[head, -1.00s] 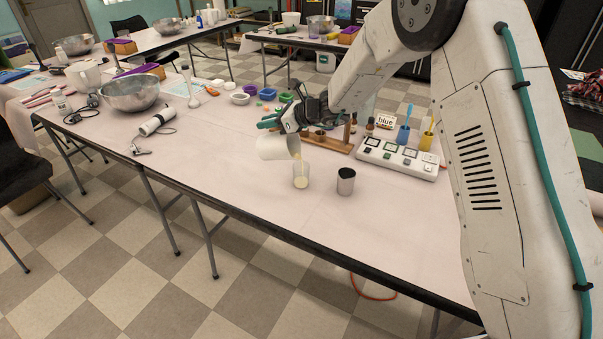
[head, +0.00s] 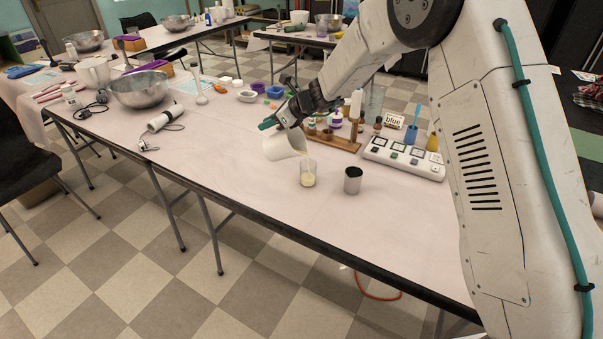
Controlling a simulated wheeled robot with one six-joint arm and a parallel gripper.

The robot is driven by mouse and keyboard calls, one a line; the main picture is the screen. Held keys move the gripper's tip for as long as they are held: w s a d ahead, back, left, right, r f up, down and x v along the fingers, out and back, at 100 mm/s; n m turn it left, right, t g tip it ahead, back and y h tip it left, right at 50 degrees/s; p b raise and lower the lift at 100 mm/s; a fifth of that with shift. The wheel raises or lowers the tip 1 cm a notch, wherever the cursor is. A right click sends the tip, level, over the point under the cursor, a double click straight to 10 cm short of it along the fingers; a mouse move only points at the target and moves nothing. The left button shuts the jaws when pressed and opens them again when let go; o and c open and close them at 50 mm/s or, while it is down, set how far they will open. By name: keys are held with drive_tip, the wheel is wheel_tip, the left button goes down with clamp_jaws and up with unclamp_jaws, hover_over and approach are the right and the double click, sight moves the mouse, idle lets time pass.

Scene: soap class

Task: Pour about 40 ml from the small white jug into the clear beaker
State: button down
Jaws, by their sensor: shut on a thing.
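The small white jug (head: 283,147) is held tilted to the right by my gripper (head: 280,122), which is shut on it. The jug's lip is above and just left of the clear beaker (head: 308,173). The beaker stands upright on the table and has pale cream liquid in its lower part. I see no stream between jug and beaker now. The inside of the jug is hidden, and its handle is not clear behind the fingers.
Behind are a wooden rack (head: 335,139) with small bottles and a white control box (head: 403,158). A steel bowl (head: 141,90) and a white bottle-like tool (head: 165,118) lie left. The table front (head: 250,200) is clear.

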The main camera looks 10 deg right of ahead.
drive_tip(key=shift+w+a+f+h, duration=0.25)
drive_tip(key=shift+a+f+h, duration=0.05)
drive_tip(key=shift+f+h, duration=0.3)
drive_tip(key=shift+d+r, duration=0.1)
drive_tip(key=shift+g, duration=0.3)
